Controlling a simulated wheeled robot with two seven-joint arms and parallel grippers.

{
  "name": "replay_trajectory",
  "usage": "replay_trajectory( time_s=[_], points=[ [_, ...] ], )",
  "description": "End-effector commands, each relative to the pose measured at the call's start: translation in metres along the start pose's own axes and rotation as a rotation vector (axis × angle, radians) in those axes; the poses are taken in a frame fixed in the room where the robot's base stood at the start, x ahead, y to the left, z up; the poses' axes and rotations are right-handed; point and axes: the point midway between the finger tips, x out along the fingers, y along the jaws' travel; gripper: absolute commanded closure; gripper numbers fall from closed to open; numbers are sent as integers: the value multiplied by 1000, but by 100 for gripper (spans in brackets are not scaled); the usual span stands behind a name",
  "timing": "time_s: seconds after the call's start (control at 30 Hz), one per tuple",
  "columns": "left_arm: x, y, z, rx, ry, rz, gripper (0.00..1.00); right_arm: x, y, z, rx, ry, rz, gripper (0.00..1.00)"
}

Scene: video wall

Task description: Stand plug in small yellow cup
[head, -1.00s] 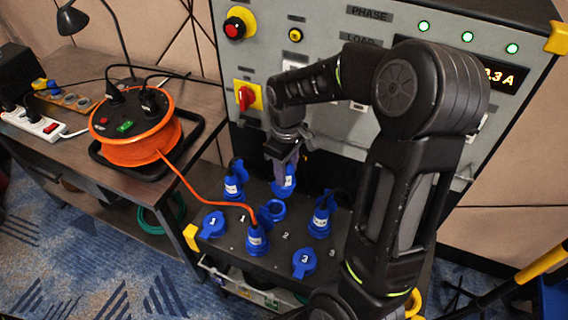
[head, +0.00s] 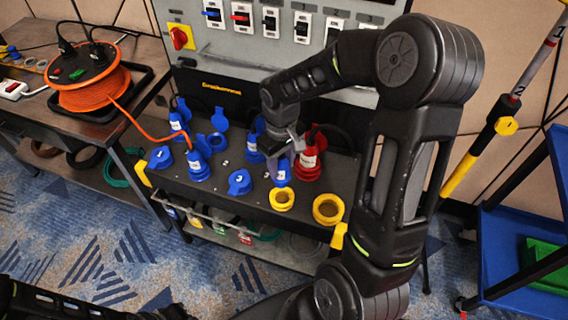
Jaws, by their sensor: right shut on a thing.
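My right gripper (head: 286,156) points down over the black bench top and is shut on a blue plug (head: 282,174). The plug hangs about upright just behind the small yellow cup (head: 281,199). In this view its lower end is close to the cup's far rim; I cannot tell its height above the bench. The small yellow cup is an open ring at the bench's front edge. A larger yellow cup (head: 328,209) stands to its right. My left gripper does not show.
A red plug (head: 307,165) stands right beside the gripper. Several blue plugs and capped sockets (head: 198,168) fill the bench's left and middle. An orange cable reel (head: 92,84) is on the left table. A blue cart (head: 515,240) stands at right.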

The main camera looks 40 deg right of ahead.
Motion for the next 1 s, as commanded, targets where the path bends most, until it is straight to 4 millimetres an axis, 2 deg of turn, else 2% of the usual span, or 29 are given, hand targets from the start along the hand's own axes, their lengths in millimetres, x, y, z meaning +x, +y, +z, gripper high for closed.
replay_trajectory(
  time_s=[0.37,1.0],
  points=[
    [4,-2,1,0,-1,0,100,6,0,0,-1,0,0,100],
    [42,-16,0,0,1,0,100,58,0,0,-3,0,0,100]
  ],
)
